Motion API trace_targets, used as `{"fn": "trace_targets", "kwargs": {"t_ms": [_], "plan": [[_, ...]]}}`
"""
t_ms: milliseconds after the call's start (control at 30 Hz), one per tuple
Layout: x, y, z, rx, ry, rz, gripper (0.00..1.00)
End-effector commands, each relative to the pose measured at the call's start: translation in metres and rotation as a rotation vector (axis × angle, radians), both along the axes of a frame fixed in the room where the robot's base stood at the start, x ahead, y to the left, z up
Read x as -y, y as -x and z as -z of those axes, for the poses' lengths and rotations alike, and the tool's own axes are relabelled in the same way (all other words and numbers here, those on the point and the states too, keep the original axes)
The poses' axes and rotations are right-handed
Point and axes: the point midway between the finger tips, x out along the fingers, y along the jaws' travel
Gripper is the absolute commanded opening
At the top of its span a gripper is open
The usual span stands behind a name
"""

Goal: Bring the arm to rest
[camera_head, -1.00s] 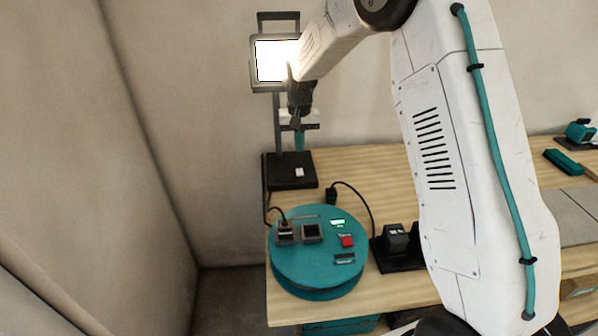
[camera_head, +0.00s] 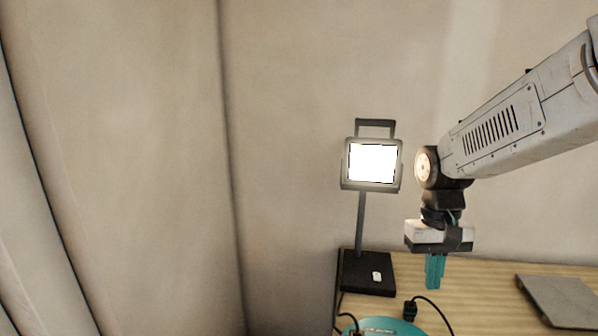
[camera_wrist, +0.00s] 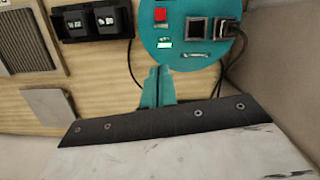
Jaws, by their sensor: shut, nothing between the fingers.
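My gripper (camera_head: 434,284) hangs from the raised arm in the head view, pointing down above the wooden bench. Its teal fingers are closed together with nothing between them. In the wrist view the gripper (camera_wrist: 158,72) shows its shut fingertips in front of the teal round device, apart from it as far as I can tell.
A lit work lamp (camera_head: 372,164) on a black base stands left of my gripper. The teal round device (camera_wrist: 190,45) has a red button and a plugged cable. A grey tile (camera_wrist: 48,103) and a black charger (camera_wrist: 92,24) lie on the wooden bench (camera_head: 460,283).

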Motion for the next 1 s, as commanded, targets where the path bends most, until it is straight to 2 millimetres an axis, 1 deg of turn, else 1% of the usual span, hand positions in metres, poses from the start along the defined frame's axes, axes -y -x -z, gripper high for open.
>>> {"fn": "trace_targets", "kwargs": {"t_ms": [33,100,300,500,600,700,767,833,1000], "plan": [[0.001,0.018,-0.01,0.011,-0.001,-0.004,0.0],[0.003,0.041,-0.019,0.022,-0.003,-0.011,0.0],[0.007,0.105,-0.038,0.064,-0.007,-0.027,0.0],[0.009,0.16,-0.046,0.132,-0.008,-0.032,0.0],[0.01,0.18,-0.049,0.176,-0.006,-0.029,0.0],[0.011,0.192,-0.053,0.223,-0.006,-0.025,0.0],[0.011,0.196,-0.056,0.249,-0.006,-0.024,0.0],[0.012,0.198,-0.061,0.275,-0.005,-0.022,0.0],[0.012,0.198,-0.061,0.278,-0.005,-0.023,0.0]]}}
